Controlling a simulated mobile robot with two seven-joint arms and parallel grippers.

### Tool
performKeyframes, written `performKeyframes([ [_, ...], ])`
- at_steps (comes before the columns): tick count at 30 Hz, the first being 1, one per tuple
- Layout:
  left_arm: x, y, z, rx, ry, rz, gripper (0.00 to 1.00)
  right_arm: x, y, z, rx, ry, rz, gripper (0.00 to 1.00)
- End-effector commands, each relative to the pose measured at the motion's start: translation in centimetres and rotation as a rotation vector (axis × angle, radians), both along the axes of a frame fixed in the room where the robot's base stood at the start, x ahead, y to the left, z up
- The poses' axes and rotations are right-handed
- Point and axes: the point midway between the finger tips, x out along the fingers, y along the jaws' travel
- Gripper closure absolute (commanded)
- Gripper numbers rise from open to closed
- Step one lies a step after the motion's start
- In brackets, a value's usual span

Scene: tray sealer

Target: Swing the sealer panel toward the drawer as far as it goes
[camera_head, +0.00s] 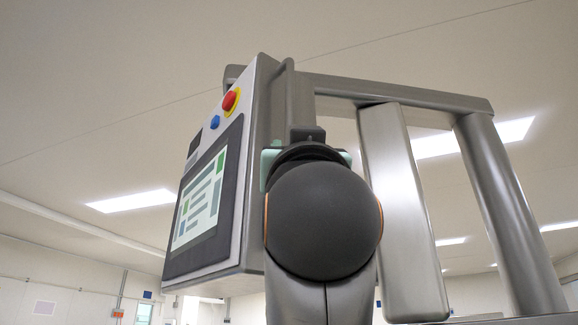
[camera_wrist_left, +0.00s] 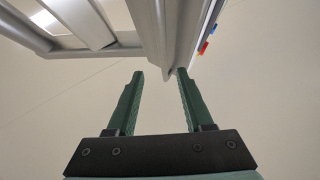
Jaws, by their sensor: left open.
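The sealer panel (camera_head: 212,190) is a grey box with a lit screen, a red knob on a yellow ring and a blue button, facing left in the head view. A grey bar handle (camera_head: 288,82) runs along its back edge. My left gripper (camera_head: 308,155) is in front of the panel's back side, mostly hidden by my own wrist. In the left wrist view the left gripper (camera_wrist_left: 160,74) is open; the panel's grey edge (camera_wrist_left: 160,35) reaches down between the fingertips, close to the right finger. I cannot tell whether they touch. My right gripper and the drawer are not in view.
A grey frame with a top beam (camera_head: 400,92), a wide brushed metal plate (camera_head: 400,210) and a round post (camera_head: 510,215) stands right of the panel. Open room lies left of the panel, under the ceiling lights.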

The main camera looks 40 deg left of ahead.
Motion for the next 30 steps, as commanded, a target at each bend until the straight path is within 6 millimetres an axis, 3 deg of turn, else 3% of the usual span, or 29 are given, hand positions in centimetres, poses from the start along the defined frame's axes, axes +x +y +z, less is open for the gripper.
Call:
performKeyframes([
  [5,-0.2,0.4,1.3,-0.004,-0.01,0.006,0.48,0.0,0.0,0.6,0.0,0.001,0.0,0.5],
  [21,5.4,4.7,8.4,-0.004,-0.008,0.005,0.48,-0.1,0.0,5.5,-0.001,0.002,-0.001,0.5],
  [30,6.3,5.4,9.2,-0.003,-0.01,0.003,0.48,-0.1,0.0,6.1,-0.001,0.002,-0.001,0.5],
])
